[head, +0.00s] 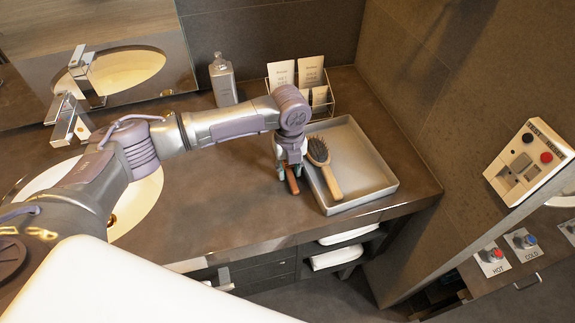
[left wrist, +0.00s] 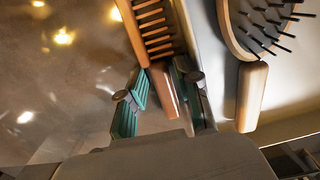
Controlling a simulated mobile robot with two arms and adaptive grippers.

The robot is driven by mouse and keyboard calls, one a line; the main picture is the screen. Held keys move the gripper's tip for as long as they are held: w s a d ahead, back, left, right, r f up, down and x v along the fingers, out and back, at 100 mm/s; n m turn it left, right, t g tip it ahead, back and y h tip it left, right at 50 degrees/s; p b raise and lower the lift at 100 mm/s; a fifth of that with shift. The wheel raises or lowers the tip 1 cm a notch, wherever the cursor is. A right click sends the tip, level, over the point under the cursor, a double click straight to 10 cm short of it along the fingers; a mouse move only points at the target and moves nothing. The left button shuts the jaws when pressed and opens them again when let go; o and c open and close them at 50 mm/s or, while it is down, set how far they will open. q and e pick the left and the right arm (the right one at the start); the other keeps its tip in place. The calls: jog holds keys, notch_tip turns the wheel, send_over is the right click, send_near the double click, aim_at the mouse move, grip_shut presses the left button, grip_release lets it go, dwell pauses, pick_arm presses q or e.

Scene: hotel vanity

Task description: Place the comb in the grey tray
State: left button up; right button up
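The wooden comb (head: 292,181) is on the dark counter, just left of the grey tray (head: 372,172). In the left wrist view the orange-brown comb (left wrist: 163,88) has its teeth toward the top and its handle between my fingers. My left gripper (head: 287,172) points down over the comb. In the left wrist view my left gripper (left wrist: 160,100) has its green-padded fingers apart on either side of the handle, with a gap on the left. Whether the right finger touches it is unclear. My right gripper is not in view.
A hairbrush (head: 321,165) lies in the tray's left part; the rest of the tray is empty. A card rack (head: 311,104) and a bottle (head: 223,82) stand behind. A sink (head: 135,205) and tap (head: 68,122) are left. A wall rises right of the tray.

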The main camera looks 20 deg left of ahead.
pick_arm(q)
grip_shut()
jog(key=shift+r, duration=0.2)
